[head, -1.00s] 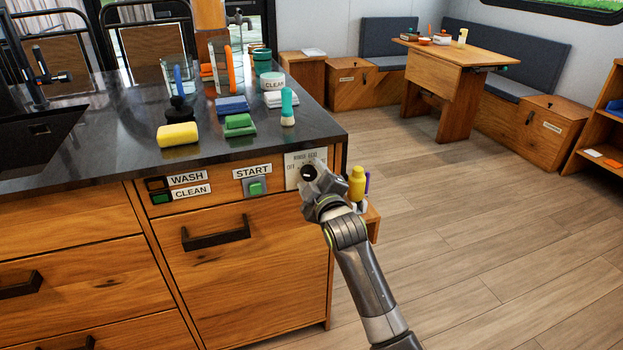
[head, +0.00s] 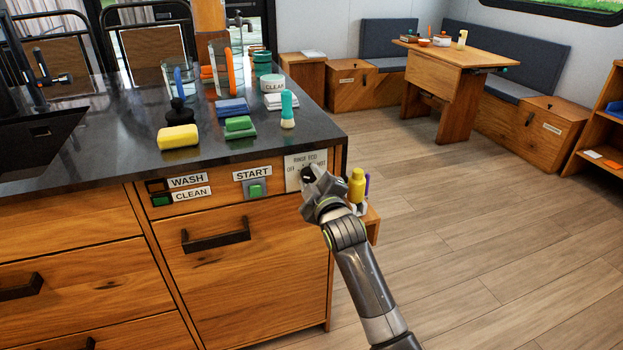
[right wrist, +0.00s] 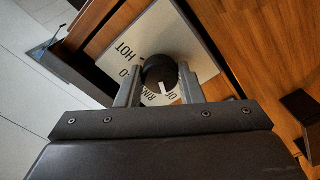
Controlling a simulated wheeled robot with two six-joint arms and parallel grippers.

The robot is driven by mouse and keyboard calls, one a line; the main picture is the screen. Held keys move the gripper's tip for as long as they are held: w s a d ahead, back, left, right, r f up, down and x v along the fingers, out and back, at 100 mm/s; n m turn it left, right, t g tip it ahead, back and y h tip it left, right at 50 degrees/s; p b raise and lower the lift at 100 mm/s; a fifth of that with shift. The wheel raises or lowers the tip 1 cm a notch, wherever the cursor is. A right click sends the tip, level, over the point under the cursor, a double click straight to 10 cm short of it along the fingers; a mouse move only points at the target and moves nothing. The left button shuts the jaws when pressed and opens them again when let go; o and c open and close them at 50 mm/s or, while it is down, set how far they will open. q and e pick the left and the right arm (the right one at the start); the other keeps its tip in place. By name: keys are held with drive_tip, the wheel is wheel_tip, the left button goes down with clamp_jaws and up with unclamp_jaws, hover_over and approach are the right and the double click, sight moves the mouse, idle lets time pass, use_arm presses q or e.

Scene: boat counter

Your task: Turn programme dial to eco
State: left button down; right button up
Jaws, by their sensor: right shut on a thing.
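The programme dial is a black round knob (right wrist: 158,70) on a white plate (head: 297,163) printed OFF, RINSE, ECO and HOT. The plate is on the counter front, right of START. In the right wrist view the knob sits between the two fingers of my right gripper (right wrist: 160,84), which is shut on it. A small white mark on the knob faces the bottom of that picture, on the side of the partly hidden RINSE and OFF lettering. In the head view my right gripper (head: 318,178) covers most of the dial. My left gripper is not in view.
The START button (head: 255,189) and the WASH and CLEAN lamps (head: 160,192) are left of the plate. A yellow bottle (head: 357,185) stands in a side holder close to my right gripper.

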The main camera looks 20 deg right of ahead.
drive_tip(key=m+p, duration=0.4)
drive_tip(key=shift+m, duration=0.7)
drive_tip(key=m+p, duration=0.1)
drive_tip(key=m, duration=0.1)
drive_tip(key=shift+m, duration=0.4)
drive_tip(key=m+p, duration=0.1)
drive_tip(key=m, duration=0.7)
drive_tip(key=shift+f, duration=0.1)
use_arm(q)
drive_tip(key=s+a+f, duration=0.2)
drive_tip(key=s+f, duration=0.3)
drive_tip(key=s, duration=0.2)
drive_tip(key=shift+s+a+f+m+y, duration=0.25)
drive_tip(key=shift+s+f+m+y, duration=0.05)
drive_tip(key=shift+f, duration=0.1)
use_arm(e)
drive_tip(key=shift+m, duration=0.5)
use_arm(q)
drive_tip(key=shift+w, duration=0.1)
